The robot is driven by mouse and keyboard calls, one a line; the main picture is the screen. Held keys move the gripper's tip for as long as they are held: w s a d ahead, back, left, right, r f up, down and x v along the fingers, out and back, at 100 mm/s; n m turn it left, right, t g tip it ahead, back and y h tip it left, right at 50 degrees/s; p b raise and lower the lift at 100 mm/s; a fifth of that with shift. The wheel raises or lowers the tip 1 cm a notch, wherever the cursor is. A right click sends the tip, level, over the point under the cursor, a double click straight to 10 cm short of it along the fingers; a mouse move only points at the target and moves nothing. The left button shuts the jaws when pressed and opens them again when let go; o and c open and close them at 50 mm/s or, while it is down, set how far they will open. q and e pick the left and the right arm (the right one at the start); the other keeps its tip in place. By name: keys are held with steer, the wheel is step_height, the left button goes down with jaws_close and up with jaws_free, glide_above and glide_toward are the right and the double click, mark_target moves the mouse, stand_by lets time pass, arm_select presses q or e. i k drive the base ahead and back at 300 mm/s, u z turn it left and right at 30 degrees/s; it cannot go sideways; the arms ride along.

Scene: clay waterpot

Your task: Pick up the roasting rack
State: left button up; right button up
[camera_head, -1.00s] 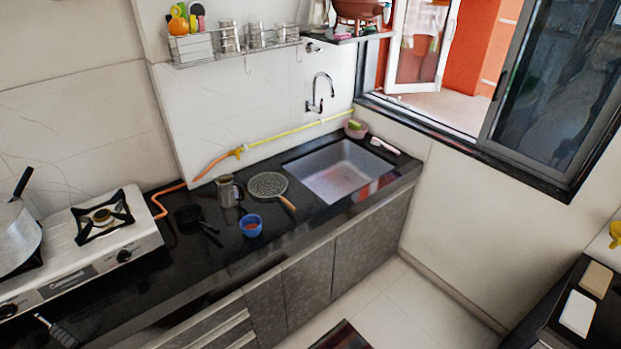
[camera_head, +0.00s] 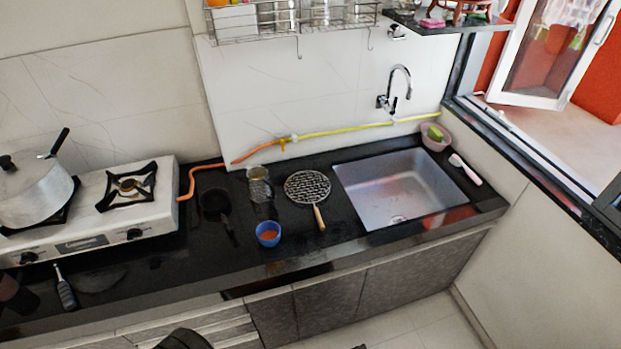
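The roasting rack (camera_head: 307,187) is a round metal mesh with a wooden handle (camera_head: 319,218). It lies flat on the black counter, just left of the sink, with its handle pointing towards the front edge. Nothing touches it from above. Neither of my grippers can be made out in the head view. A dark rounded shape at the bottom edge may be part of my own body, but too little of it shows to tell.
Left of the rack stand a glass (camera_head: 259,184), a blue bowl (camera_head: 268,233) and a dark pan (camera_head: 214,205). The sink (camera_head: 400,187) is at its right. A white stove (camera_head: 125,205) with a pot (camera_head: 32,192) is farther left. A wire shelf (camera_head: 290,18) hangs above.

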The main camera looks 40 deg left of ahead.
mark_target(320, 223)
steer(key=u, duration=0.65)
steer(key=i, duration=1.15)
steer(key=u, duration=0.8)
